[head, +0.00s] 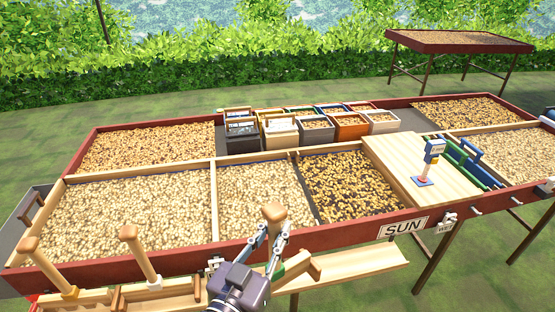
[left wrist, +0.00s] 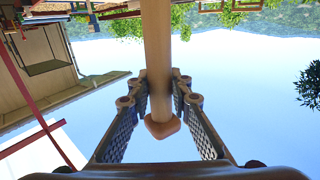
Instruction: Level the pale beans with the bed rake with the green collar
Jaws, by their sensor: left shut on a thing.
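The bed rake with the green collar (head: 278,272) is upright at the front edge of the bed, its knobbed wooden handle (head: 273,212) rising between my fingers. My left gripper (head: 277,240) is shut on this handle; the handle also shows between both fingers in the left wrist view (left wrist: 157,70). The wooden rake head (head: 299,268) is partly hidden by my gripper; I cannot tell whether it rests on the front ledge. Pale beans fill the left compartment (head: 125,208) and middle compartment (head: 262,192). My right gripper is not in view.
Two other rakes (head: 40,262) (head: 138,252) stand left on the front rack. Darker beans (head: 350,187) lie right of the middle compartment. Small bins (head: 282,133) stand behind. The red front rim (head: 340,237) borders the bed.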

